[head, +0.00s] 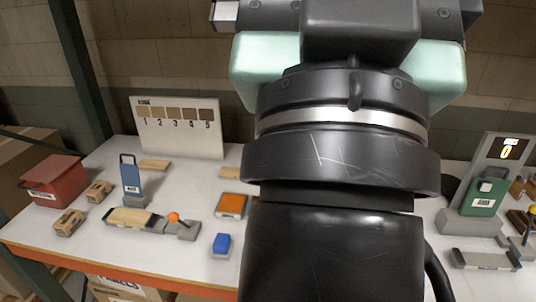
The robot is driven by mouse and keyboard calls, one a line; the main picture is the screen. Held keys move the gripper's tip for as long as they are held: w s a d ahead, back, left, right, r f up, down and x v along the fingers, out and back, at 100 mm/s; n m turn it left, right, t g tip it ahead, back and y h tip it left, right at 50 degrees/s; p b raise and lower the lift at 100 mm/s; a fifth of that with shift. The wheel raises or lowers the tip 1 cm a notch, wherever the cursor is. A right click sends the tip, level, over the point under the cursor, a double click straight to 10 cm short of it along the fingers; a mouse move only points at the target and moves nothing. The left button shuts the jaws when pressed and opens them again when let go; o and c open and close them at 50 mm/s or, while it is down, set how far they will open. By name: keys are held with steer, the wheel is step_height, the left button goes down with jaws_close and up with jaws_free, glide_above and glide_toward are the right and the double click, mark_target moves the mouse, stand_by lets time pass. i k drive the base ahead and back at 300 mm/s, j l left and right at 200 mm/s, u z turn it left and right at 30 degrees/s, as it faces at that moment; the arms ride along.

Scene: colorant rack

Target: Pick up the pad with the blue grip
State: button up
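The pad with the blue grip (221,243) lies near the front edge of the white table, just left of my arm. Its blue block sits on a small grey base. My own arm fills the middle of the head view and rises out of the top of the picture. The fingers of my gripper do not show, so what they hold cannot be seen. My arm hides the middle of the table.
An orange pad (231,205) lies just behind the blue one. A grey tool with an orange ball (173,217) is to the left, with a blue handled block (131,180) and red box (52,180) beyond. A numbered board (178,128) stands behind. A green container (485,195) is at right.

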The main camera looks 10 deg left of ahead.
mark_target(222, 246)
steer(key=i+j, duration=1)
steer(key=j, duration=0.15)
